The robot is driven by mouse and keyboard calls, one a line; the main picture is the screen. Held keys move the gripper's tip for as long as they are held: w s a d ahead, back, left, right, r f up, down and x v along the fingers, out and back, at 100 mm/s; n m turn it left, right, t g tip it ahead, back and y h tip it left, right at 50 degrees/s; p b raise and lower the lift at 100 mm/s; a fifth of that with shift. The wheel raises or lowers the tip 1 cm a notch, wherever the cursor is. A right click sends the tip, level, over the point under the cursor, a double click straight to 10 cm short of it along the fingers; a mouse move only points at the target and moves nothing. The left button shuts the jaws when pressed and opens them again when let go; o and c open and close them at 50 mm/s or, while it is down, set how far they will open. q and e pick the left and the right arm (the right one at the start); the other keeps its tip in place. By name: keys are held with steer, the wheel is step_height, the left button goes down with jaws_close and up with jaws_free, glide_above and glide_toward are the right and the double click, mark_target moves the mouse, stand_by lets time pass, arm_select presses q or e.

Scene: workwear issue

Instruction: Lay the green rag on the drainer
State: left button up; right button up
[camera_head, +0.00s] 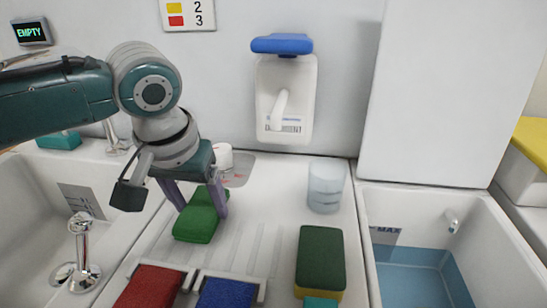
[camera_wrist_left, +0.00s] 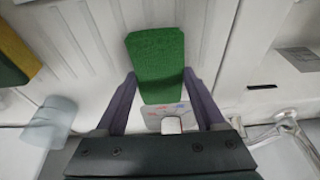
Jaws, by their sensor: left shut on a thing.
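The green rag (camera_head: 198,222) is a folded, textured block over the ribbed white drainer (camera_head: 258,235) between the two basins. My left gripper (camera_head: 196,200) comes down from above and is shut on the rag, one finger at each side. In the left wrist view the rag (camera_wrist_left: 158,62) sits between the fingers of my left gripper (camera_wrist_left: 160,84) and reaches out beyond their tips, over the drainer's ribs (camera_wrist_left: 88,35). I cannot tell whether the rag's underside touches the drainer. My right gripper is not in view.
A red cloth (camera_head: 150,287) and a blue cloth (camera_head: 228,294) lie in front. A green-yellow sponge (camera_head: 320,258) and a clear cup (camera_head: 325,187) stand on the right. Basins flank the drainer; the right one holds blue water (camera_head: 412,278). A dispenser (camera_head: 270,110) hangs behind.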

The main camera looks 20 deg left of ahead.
arm_select(q)
steer(key=o, duration=1.3)
steer(key=shift+f, duration=0.1)
steer(key=shift+o, duration=0.2)
